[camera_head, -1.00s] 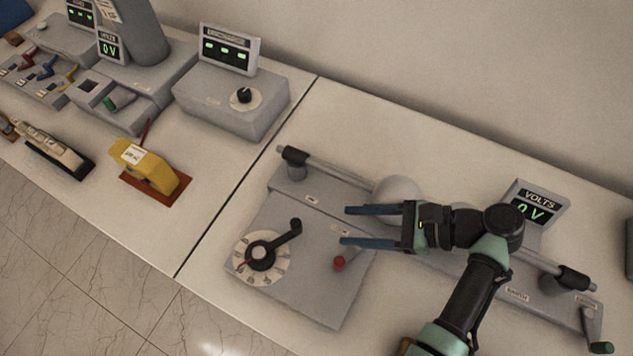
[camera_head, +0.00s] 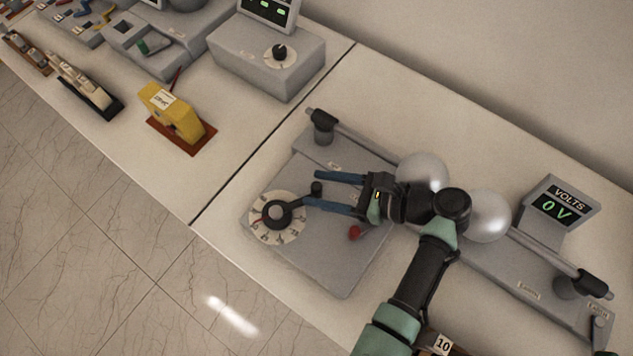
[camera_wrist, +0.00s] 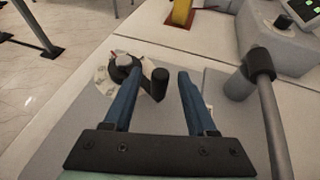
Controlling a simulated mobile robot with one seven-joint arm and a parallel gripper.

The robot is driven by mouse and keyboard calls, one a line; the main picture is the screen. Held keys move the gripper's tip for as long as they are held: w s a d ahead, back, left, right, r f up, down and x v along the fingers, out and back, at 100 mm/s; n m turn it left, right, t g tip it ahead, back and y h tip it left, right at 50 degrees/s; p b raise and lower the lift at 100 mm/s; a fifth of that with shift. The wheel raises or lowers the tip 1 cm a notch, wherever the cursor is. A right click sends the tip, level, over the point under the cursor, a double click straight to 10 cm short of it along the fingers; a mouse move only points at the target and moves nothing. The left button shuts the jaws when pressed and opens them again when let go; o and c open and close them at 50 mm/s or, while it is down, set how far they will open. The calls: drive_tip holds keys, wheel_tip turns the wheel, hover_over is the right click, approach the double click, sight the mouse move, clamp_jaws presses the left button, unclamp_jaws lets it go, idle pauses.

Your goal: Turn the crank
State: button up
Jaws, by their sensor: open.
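The black crank (camera_head: 277,214) sits on a white numbered dial (camera_head: 258,229) at the left of a grey base plate (camera_head: 345,265). Its arm points up and right and ends in an upright black handle knob (camera_head: 316,188). My gripper (camera_head: 312,189) has two blue fingers, open, reaching left over the plate. The fingertips are on either side of the handle knob in the head view. In the wrist view the knob (camera_wrist: 159,84) also shows between the two fingers, nearer the left one (camera_wrist: 125,100). Whether a finger touches it I cannot tell.
A red knob (camera_head: 355,233) is just below my gripper. Silver spheres (camera_head: 487,216) and a rod on black posts (camera_head: 322,125) run behind it. A volts display (camera_head: 560,207) reads 0 V. A yellow device (camera_head: 170,112) and a grey box (camera_head: 268,60) stand on the left table.

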drive_tip(key=shift+x, duration=0.8)
clamp_jaws()
idle(0.9)
